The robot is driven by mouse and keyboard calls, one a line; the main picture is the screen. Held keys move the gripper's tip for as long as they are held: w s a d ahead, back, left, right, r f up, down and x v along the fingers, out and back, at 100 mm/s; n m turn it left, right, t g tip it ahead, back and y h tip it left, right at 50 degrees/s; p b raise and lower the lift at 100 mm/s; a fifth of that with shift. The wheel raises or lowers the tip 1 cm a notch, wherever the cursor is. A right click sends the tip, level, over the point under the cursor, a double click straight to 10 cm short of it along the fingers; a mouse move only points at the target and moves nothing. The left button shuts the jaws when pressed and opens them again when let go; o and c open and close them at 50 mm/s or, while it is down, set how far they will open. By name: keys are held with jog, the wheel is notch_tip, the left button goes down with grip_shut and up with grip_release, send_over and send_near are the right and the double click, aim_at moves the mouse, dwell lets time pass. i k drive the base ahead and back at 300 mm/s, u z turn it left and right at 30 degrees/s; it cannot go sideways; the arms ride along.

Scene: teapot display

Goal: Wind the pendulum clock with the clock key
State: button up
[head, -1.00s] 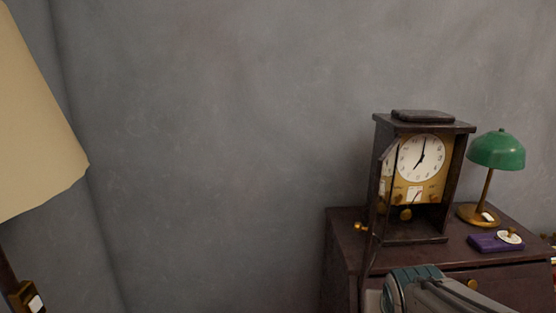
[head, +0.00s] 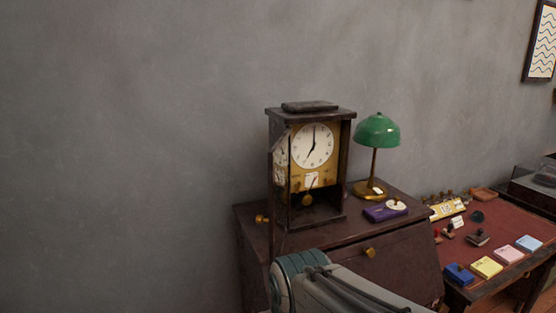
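The pendulum clock (head: 311,146) stands upright on a dark wooden cabinet, left of a green lamp. Its white dial reads about seven o'clock, and a brass pendulum bob hangs below a small white label. Its front door (head: 281,170) appears swung open on the left side. A small brass piece (head: 262,219) shows beside the door's lower left; I cannot tell whether it is the clock key or a knob. A purple box (head: 385,213) with a white round tag and a small brass piece lies right of the clock. My arm shows at the bottom, but my gripper is out of view.
The green lamp (head: 376,130) stands close to the clock's right. The cabinet (head: 350,236) has a brass knob in front. To its right, a red-topped desk (head: 505,240) holds stamps and coloured pads. The grey wall at left is bare.

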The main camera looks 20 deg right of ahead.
aim_at(298, 185)
jog(key=k, duration=1)
jog(key=z, duration=1.25)
jog(key=i, duration=1.15)
jog(key=u, duration=1.3)
